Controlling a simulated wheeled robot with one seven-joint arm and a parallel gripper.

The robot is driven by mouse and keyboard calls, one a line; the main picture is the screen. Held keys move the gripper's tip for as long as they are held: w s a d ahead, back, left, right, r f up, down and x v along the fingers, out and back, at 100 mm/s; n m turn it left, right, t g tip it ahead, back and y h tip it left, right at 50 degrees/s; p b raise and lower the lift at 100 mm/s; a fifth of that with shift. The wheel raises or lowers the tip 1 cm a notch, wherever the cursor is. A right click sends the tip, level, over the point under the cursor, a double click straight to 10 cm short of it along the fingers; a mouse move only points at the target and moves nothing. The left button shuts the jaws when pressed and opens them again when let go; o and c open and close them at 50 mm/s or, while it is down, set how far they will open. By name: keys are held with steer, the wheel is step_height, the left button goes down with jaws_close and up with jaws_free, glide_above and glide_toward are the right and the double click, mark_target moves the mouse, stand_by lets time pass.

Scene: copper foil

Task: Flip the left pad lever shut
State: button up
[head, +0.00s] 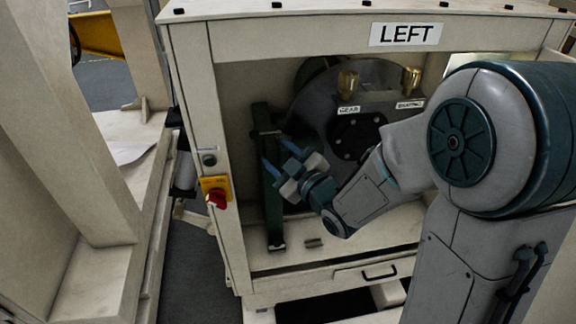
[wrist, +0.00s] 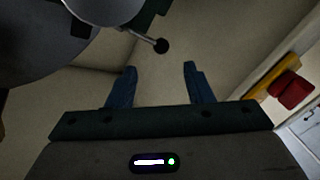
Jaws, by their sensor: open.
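The cabinet labelled LEFT (head: 405,34) stands open in front of me. Inside it are a large dark disc (head: 312,100) and a dark green upright post (head: 272,205). In the wrist view, a lever with a thin metal rod and a black ball knob (wrist: 161,46) sticks out beside a round grey part. My gripper (head: 274,151) is inside the cabinet, in front of the post. Its two blue fingers (wrist: 160,72) are open and empty. The knob shows just beyond the fingertips, roughly between them, apart from both. I cannot make out the lever clearly in the head view.
A red and yellow switch (head: 215,191) sits on the cabinet's left frame; it also shows at the right of the wrist view (wrist: 290,88). Two brass cups (head: 348,83) stand above small labels. My arm covers the cabinet's right side. The cabinet floor (head: 345,245) is mostly clear.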

steer(key=b+v, duration=0.3)
steer(key=b, duration=0.3)
steer(key=shift+s+d+b, duration=0.1)
steer(key=shift+b, duration=0.2)
